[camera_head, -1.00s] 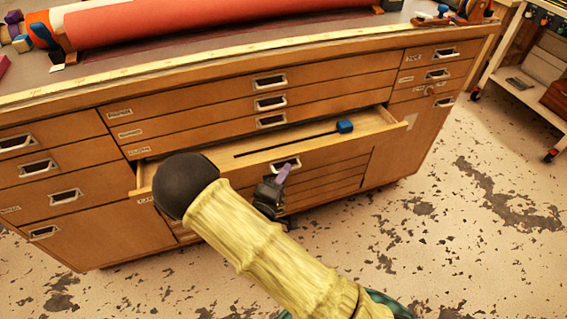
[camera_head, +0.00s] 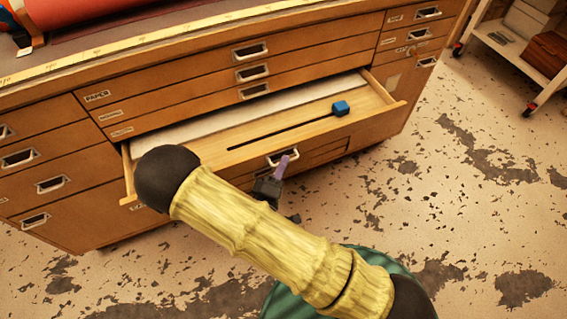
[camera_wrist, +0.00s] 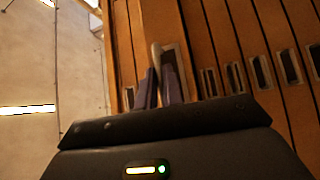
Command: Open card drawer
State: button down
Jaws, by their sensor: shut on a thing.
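The open drawer (camera_head: 235,152) sticks out from the wooden cabinet, below three shut wide drawers. Inside it lie a white sheet (camera_head: 220,116) and a thin dark rod with a blue block (camera_head: 341,108) at its right end. My gripper (camera_head: 282,168) is at the drawer's front, shut on its metal handle (camera_head: 290,155). The wrist view shows the purple fingers (camera_wrist: 158,88) closed about the pale handle bar (camera_wrist: 156,56). My arm hides the left part of the drawer front. The drawer's label cannot be read.
The cabinet top (camera_head: 130,32) carries a yellow ruler strip and a red roll (camera_head: 75,12) at the left. Narrower shut drawers flank the wide ones. The speckled floor (camera_head: 480,200) is clear at the right. A white wheeled cart (camera_head: 500,45) stands at the upper right.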

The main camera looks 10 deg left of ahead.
jog(key=c, duration=1.5)
grip_release()
jog(key=shift+c, duration=0.2)
jog(key=p+v, duration=0.2)
jog(key=v, duration=1.5)
jog(key=shift+s, duration=0.15)
jog(key=shift+a+f, duration=0.15)
